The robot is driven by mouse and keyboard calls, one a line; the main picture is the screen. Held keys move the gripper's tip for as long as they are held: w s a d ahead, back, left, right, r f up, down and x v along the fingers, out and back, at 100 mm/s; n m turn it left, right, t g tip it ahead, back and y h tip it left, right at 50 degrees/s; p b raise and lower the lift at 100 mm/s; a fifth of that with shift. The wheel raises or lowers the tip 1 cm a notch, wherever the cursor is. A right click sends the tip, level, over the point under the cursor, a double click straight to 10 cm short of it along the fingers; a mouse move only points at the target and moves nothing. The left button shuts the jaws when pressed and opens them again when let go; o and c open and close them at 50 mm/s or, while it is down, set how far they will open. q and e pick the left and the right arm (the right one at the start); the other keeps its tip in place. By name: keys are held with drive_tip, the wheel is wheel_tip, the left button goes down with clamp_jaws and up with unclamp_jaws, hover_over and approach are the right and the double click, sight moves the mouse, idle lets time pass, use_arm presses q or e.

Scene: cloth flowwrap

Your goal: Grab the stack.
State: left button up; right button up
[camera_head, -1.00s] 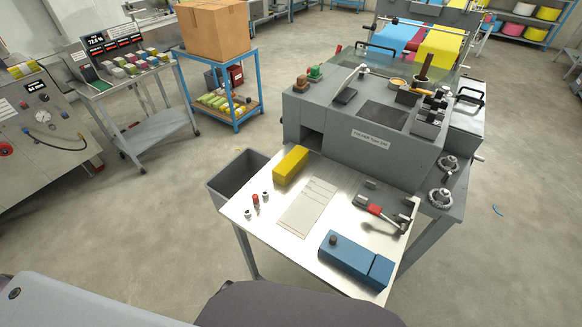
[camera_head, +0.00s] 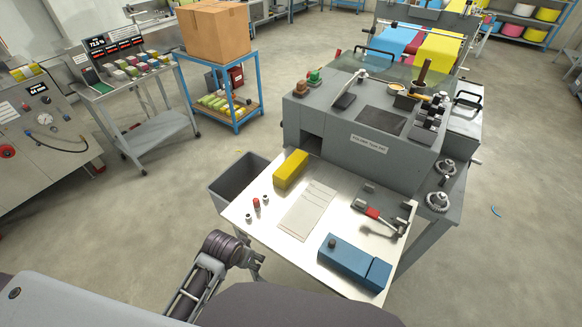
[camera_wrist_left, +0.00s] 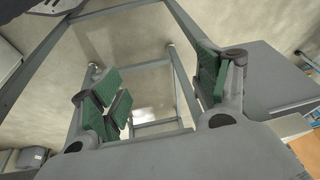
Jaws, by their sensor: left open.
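A yellow block-shaped item (camera_head: 291,169) lies at the back left of the pale worktable (camera_head: 263,230). A flat, whitish stack of thin sheets (camera_head: 307,209) lies near the table's middle. I cannot tell for sure which of these is the stack. My left gripper (camera_head: 256,262) is at the table's front left edge, low and apart from both. In the left wrist view its green-padded fingers (camera_wrist_left: 160,92) are spread, with only floor and table frame between them. My right gripper is not in view.
A blue box (camera_head: 345,262) sits at the table's front right, and a red-handled tool (camera_head: 374,211) behind it. Small red and white pieces (camera_head: 256,203) stand at the left edge. A grey bin (camera_head: 238,180) is beside the table. A grey machine (camera_head: 345,143) closes the back.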

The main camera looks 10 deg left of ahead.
use_arm(q)
wheel_tip(320, 180, up, 10)
drive_tip(key=w+d+r+m+t, duration=0.1)
drive_tip(key=w+m, duration=0.2)
drive_tip(key=w+d+r+m+t, duration=0.2)
drive_tip(key=w+m, duration=0.1)
drive_tip(key=w+d+r+m+t, duration=0.1)
drive_tip(key=w+d+m, duration=0.1)
drive_tip(key=m, duration=0.1)
drive_tip(key=shift+w+d+r+t+h, duration=0.25)
drive_tip(key=shift+w+r+t+h, duration=0.05)
drive_tip(key=shift+w+r, duration=0.1)
drive_tip(key=w+d+r+m+t+h, duration=0.2)
drive_tip(key=w+d+r+m+t, duration=0.3)
drive_tip(key=m, duration=0.6)
drive_tip(key=w+a+f+m+g+h, duration=0.1)
drive_tip(key=w+a+m, duration=0.4)
drive_tip(key=m, duration=1.2)
drive_tip(key=shift+w+a+f+h, duration=0.25)
drive_tip(key=shift+a+f+h, duration=0.3)
drive_tip(key=shift+a, duration=0.6)
drive_tip(key=shift+w+d+p, duration=0.1)
drive_tip(key=shift+w+p, duration=0.05)
drive_tip(key=shift+p, duration=0.15)
